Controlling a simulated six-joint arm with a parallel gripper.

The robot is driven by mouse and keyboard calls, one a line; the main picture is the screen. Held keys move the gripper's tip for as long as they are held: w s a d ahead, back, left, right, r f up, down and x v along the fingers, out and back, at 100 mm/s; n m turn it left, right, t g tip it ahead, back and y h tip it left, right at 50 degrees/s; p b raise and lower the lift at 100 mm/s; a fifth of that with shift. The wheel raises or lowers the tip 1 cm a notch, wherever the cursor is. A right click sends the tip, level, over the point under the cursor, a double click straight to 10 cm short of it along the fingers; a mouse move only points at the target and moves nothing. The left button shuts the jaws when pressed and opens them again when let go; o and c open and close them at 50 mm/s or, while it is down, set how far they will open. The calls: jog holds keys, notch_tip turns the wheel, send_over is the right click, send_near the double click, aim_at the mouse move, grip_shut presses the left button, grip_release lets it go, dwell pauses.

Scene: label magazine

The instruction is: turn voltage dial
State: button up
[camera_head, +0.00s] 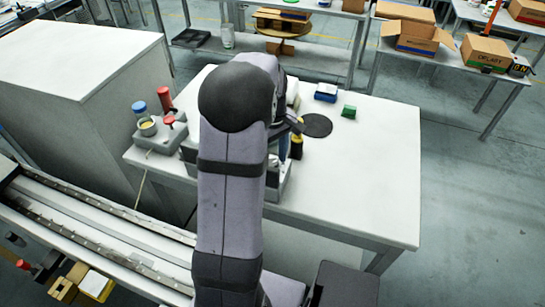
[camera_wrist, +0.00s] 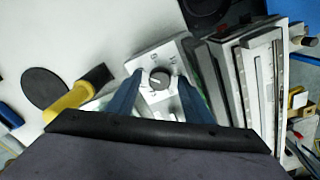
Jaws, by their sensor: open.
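The voltage dial (camera_wrist: 159,80) is a dark round knob with a light pointer mark, set on a light grey panel (camera_wrist: 163,53) with small markings around the knob. It shows in the wrist view and is hidden behind my arm in the head view. My gripper (camera_wrist: 160,75) is open, with one blue finger on each side of the dial in the wrist view. A gap shows between each finger and the knob. I cannot tell how far the fingertips are above the panel.
A yellow-handled tool (camera_wrist: 78,100) and a black disc (camera_wrist: 44,87) lie left of the panel. A grey rail-like unit (camera_wrist: 262,75) stands close on the right. In the head view, a blue box (camera_head: 326,93) and a green block (camera_head: 349,112) sit behind; the white table's (camera_head: 385,170) right side is clear.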

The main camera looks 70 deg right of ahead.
jog(key=shift+c, duration=0.3)
jog(key=c, duration=1)
jog(key=shift+o, duration=0.2)
jog(key=shift+m, duration=0.3)
jog(key=m+p, duration=0.1)
jog(key=m, duration=0.8)
jog(key=shift+m+p, duration=0.4)
jog(key=o, duration=1)
